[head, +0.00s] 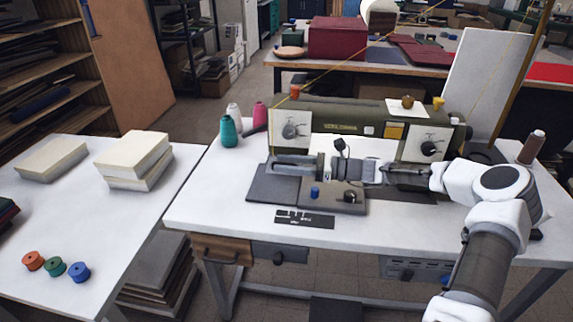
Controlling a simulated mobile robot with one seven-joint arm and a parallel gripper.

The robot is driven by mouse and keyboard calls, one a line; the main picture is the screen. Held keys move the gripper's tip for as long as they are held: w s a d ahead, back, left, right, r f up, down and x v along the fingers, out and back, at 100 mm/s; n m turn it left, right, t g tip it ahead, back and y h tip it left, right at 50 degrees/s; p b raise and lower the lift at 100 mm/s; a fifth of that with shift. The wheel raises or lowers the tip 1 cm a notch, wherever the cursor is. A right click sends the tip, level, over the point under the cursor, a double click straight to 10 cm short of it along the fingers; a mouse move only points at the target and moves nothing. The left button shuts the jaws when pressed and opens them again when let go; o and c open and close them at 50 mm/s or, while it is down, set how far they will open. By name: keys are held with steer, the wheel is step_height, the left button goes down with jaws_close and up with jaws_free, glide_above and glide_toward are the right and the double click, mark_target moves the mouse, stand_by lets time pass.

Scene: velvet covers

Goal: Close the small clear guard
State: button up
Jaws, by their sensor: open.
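An olive-green sewing machine (352,116) stands on the white table. Its left head (290,130) carries a round dial on a pale plate. My gripper (288,165) is open, reaching in from the right in front of the machine, its fingers pointing left just below that head. I cannot make out the small clear guard; the area under the head is partly hidden by my gripper. I cannot tell whether my fingers touch anything there. Below my gripper lies a grey plate (333,203) with a blue knob (315,192) and a dark knob (350,196).
Thread cones, including a teal one (229,132), stand left of the machine. A brown spool (531,147) stands at the table's right. A dark label strip (304,219) lies near the front edge. The left table holds pale blocks (134,157) and coloured spools (55,267).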

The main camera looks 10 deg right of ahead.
steer(key=shift+c, duration=0.2)
jaws_close()
steer(key=shift+s+f+n, duration=0.25)
steer(key=shift+f+n, duration=0.6)
steer(key=shift+n, duration=0.65)
steer(key=shift+o, duration=0.2)
jaws_free()
steer(key=shift+d+r, duration=0.1)
